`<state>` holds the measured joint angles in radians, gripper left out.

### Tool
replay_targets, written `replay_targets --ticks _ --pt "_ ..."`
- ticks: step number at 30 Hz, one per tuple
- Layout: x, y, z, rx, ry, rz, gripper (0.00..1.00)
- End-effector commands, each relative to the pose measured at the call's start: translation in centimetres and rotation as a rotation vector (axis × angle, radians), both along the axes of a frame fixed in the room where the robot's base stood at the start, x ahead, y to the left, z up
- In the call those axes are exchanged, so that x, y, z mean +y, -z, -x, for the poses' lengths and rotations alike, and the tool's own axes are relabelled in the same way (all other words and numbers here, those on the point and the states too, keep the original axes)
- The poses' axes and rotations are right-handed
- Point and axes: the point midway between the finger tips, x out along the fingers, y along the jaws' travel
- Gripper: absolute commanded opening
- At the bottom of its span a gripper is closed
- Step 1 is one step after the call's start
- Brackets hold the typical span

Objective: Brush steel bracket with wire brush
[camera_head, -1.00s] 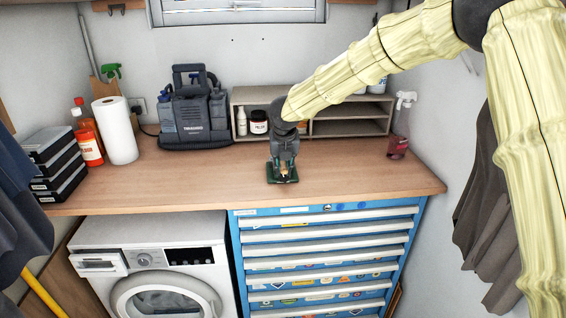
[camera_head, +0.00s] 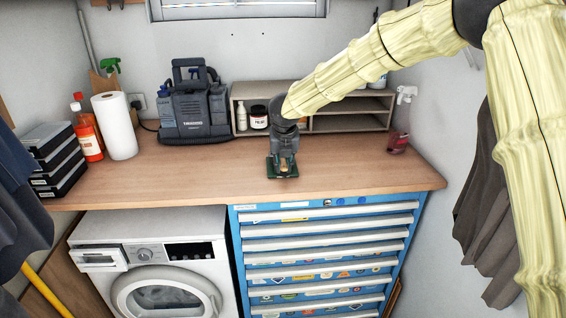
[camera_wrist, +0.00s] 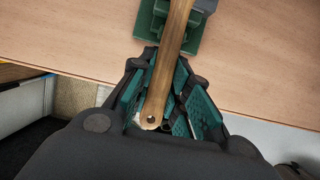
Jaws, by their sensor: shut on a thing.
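The wire brush's wooden handle (camera_wrist: 169,70) runs up the wrist view between the teal pads of my gripper (camera_wrist: 160,100). My gripper is shut on it; the bristle end is out of the picture. A green, vise-like block (camera_wrist: 187,38) sits on the worktop beneath the brush. It also shows in the head view (camera_head: 272,172), right below my gripper (camera_head: 285,158). A grey piece (camera_wrist: 208,7), perhaps the steel bracket, shows at the top edge beside the handle. Most of it is out of view, and I cannot tell whether the brush touches it.
The wooden worktop (camera_head: 370,175) is clear on both sides of the green block. Behind stand a grey shelf unit (camera_head: 345,122), a dark machine (camera_head: 196,110) and a spray bottle (camera_head: 399,125). A paper roll (camera_head: 115,127) stands at left. A blue toolchest (camera_head: 235,250) is below.

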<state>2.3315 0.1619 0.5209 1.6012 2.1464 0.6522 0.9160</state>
Motion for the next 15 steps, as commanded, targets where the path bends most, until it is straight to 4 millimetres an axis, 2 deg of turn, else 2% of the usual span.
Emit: replay_targets --ticks 15 --pt "0.01 0.48 -0.02 0.000 0.000 0.000 0.00"
